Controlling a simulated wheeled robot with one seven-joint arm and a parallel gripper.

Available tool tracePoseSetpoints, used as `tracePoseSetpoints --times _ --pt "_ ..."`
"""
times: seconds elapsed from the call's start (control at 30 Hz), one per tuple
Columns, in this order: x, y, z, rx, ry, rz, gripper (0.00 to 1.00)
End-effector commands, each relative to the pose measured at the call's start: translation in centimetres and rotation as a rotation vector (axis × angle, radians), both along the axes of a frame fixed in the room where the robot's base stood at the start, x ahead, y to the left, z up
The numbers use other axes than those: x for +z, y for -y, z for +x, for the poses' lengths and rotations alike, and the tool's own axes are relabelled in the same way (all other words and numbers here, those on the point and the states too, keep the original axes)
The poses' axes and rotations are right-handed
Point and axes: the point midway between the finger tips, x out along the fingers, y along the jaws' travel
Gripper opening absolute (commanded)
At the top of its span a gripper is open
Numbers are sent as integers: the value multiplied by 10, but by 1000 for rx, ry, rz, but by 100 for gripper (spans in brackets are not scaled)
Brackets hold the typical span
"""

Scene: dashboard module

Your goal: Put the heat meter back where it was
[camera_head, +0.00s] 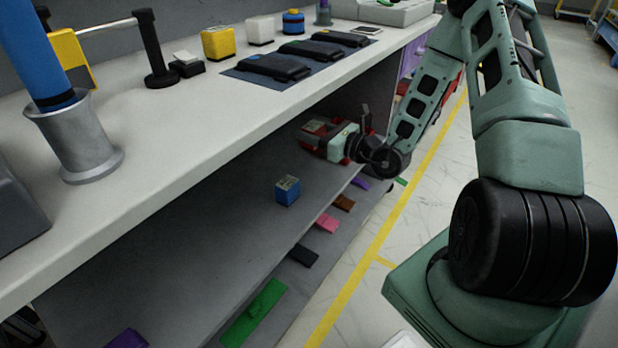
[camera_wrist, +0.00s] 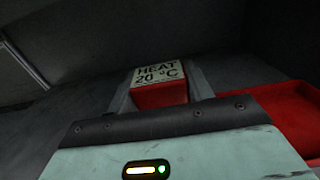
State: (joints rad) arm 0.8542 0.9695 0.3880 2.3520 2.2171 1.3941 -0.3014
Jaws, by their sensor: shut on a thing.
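The heat meter (camera_wrist: 160,84) is a red block with a pale top label reading "HEAT 20 °C". In the wrist view it sits between my gripper's two fingers (camera_wrist: 160,92), which are shut on its sides. In the head view my gripper (camera_head: 322,130) is inside the lower shelf bay, under the worktop. Red shows around the gripper there, but meter and red container are hard to tell apart at this size. The meter's underside is hidden, so I cannot tell whether it touches the shelf.
A red container (camera_wrist: 290,115) lies right of the gripper in the wrist view. A blue block (camera_head: 288,191) stands on the lower shelf (camera_head: 215,225), with bare shelf around it.

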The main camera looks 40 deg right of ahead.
Motion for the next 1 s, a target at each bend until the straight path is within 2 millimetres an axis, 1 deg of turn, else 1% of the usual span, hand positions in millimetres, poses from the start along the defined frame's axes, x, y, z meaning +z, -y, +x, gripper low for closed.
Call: tracePoseSetpoints --times 0.03,0.1,0.2,0.43,0.63,1.0 --pt "-15 0 0 0 -4 4 20" --pt "-28 -1 0 1 -3 3 20" --pt "-43 -1 0 2 -2 2 20" --pt "-60 0 0 1 0 1 20" --pt "-88 -1 0 0 -1 2 20" --pt "-91 0 0 0 1 0 20"
